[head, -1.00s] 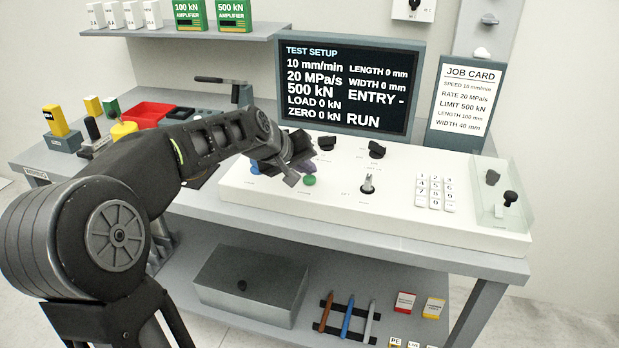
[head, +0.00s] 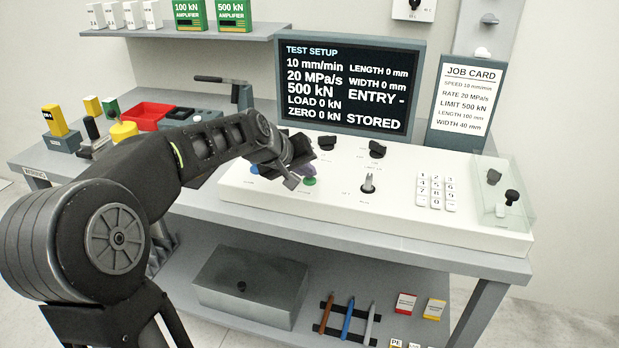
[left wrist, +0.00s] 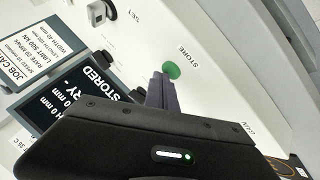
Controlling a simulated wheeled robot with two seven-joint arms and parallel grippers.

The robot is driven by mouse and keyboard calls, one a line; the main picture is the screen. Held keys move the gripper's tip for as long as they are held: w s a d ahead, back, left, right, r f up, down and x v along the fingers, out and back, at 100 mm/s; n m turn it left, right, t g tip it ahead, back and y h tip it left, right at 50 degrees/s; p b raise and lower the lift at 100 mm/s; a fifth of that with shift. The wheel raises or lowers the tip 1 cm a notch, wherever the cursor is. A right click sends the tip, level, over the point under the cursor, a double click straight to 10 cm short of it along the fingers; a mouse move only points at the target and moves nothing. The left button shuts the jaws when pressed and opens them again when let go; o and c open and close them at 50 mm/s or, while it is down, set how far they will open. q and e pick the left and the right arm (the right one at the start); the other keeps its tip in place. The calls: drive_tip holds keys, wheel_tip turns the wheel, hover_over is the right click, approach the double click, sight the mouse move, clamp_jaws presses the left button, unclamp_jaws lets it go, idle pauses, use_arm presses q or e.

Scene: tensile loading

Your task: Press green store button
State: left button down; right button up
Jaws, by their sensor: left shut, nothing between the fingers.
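The green store button (head: 309,181) is on the white console (head: 400,215), and it also shows in the left wrist view (left wrist: 171,71) beside the word STORE. My left gripper (head: 300,176) is shut and empty. In the left wrist view its fingers (left wrist: 162,88) end right at the button's edge; whether they touch it I cannot tell. The screen (head: 350,88) reads STORED on its bottom line. My right gripper is not in view.
A blue button (head: 254,170) lies left of the gripper. Black knobs (head: 376,149), a key switch (head: 368,183) and a keypad (head: 437,192) are on the console. A clear guard (head: 520,190) stands at its right end. A job card (head: 467,98) stands behind.

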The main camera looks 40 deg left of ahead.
sight(307, 181)
use_arm(q)
drive_tip(key=shift+r+p, duration=0.75)
drive_tip(key=shift+r, duration=0.15)
wheel_tip(307, 181, up, 5)
drive_tip(key=p, duration=0.4)
idle(1.0)
